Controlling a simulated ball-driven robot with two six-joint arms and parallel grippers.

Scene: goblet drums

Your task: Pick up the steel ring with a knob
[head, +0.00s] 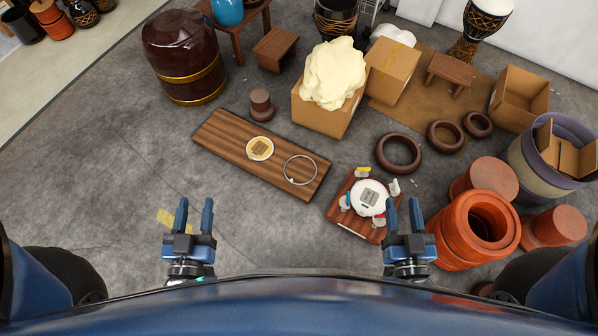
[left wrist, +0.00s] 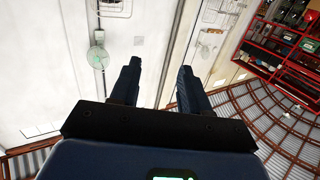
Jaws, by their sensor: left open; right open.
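The steel ring with a knob (head: 300,158) is a thin silvery ring with a small pale knob at its lower left. It lies flat on the right part of a low wooden board (head: 221,139) in the head view. My left gripper (head: 194,217) is open and empty, below and left of the board, apart from it. It also shows open in the left wrist view (left wrist: 158,82), which faces walls and a roof. My right gripper (head: 403,216) is open and empty, below and right of the ring, near a small wooden tray.
The small tray (head: 343,222) holds a white round device (head: 369,198) and small bottles. Dark rings (head: 399,153) and orange drum shells (head: 452,238) are at right.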

